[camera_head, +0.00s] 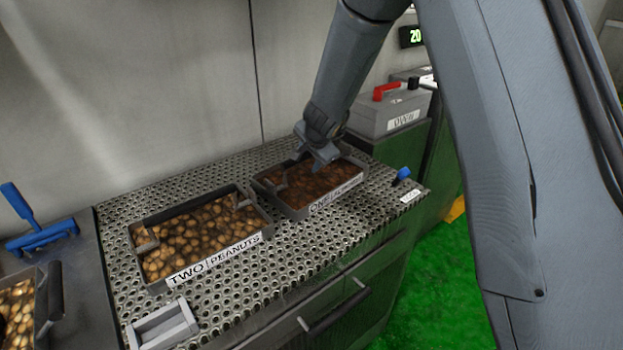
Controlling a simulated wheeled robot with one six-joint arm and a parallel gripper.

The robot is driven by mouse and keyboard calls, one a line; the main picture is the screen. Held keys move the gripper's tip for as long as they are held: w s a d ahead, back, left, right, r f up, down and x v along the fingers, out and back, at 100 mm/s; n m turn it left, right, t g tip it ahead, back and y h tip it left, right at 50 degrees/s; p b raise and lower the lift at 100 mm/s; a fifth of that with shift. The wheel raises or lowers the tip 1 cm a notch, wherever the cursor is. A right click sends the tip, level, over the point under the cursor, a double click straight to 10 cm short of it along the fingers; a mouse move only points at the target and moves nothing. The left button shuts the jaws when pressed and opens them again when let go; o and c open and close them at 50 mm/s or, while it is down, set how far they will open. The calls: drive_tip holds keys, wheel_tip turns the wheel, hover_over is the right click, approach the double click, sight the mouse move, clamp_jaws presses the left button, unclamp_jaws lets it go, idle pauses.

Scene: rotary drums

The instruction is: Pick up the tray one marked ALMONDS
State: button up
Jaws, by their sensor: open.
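A grey tray of brown nuts (294,209) sits on the perforated metal worktop. Its front label starts with "ONE"; the rest is too blurred to read. My gripper (318,168) is over the back right part of this tray, pointing down. It is open with nothing between its fingers. It hides part of the tray's far rim, and I cannot tell whether it touches the tray. A second tray (158,287), labelled "TWO PEANUTS" and filled with lighter nuts, sits to the left and nearer.
A perforated worktop (285,262) has free room in front of the trays. A grey frame (162,327) lies at its front left. A blue tool (42,235) and another nut tray (50,300) are at far left. A grey box with a red handle (385,112) stands behind.

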clamp_jaws()
idle(1.4)
drive_tip(key=shift+r, duration=0.15)
